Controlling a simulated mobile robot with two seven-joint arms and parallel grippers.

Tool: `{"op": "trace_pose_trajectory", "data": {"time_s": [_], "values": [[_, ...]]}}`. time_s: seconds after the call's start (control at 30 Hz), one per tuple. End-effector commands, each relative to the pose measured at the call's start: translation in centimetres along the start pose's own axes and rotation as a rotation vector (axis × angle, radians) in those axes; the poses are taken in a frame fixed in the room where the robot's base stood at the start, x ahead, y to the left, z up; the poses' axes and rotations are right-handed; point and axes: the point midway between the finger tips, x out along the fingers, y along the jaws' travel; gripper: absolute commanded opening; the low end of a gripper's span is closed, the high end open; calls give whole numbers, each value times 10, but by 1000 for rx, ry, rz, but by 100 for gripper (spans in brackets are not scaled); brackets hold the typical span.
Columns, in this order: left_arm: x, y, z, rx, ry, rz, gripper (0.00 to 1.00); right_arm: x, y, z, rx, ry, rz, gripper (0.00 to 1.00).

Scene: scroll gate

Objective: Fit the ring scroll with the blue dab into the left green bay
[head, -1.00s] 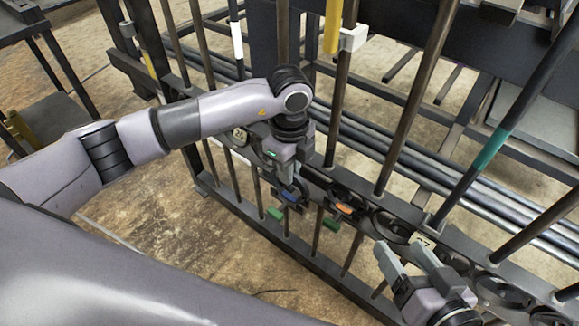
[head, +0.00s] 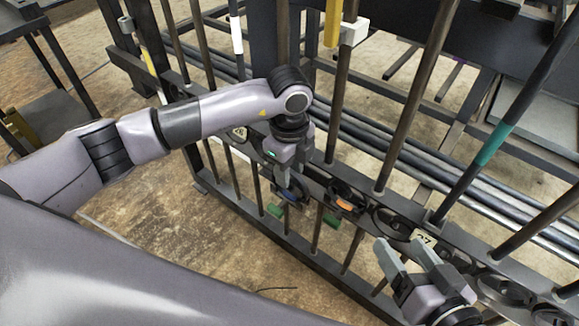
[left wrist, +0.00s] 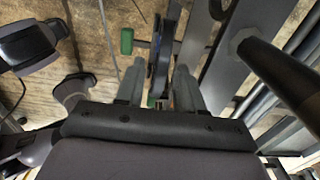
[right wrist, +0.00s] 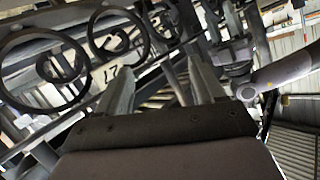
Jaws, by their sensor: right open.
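The ring scroll with the blue dab (head: 291,197) is at the gate's middle rail, by the left green tab (head: 275,210). My left gripper (head: 289,187) is above it, with its fingers on either side. In the left wrist view the blue-edged scroll (left wrist: 160,62) is edge-on between the fingers, which look closed on it; a green tab (left wrist: 126,41) is beside it. Whether the scroll is seated in the bay is hidden. A second green tab (head: 332,222) is to the right. My right gripper (head: 408,262) is open and empty in front of the rail.
A dark ring scroll with an orange dab (head: 345,205) is right of my left gripper. Upright dark bars (head: 410,110) rise from the rail, one with a teal band (head: 493,146). A yellow-marked bar (head: 333,25) stands behind. The floor (head: 190,240) at left is open.

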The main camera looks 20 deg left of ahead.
Motion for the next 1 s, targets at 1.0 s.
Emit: {"op": "trace_pose_trajectory", "data": {"time_s": [1.0], "values": [[-72,0,0,0,0,2,42,-8,2,-8,-10,-39,38,68]]}}
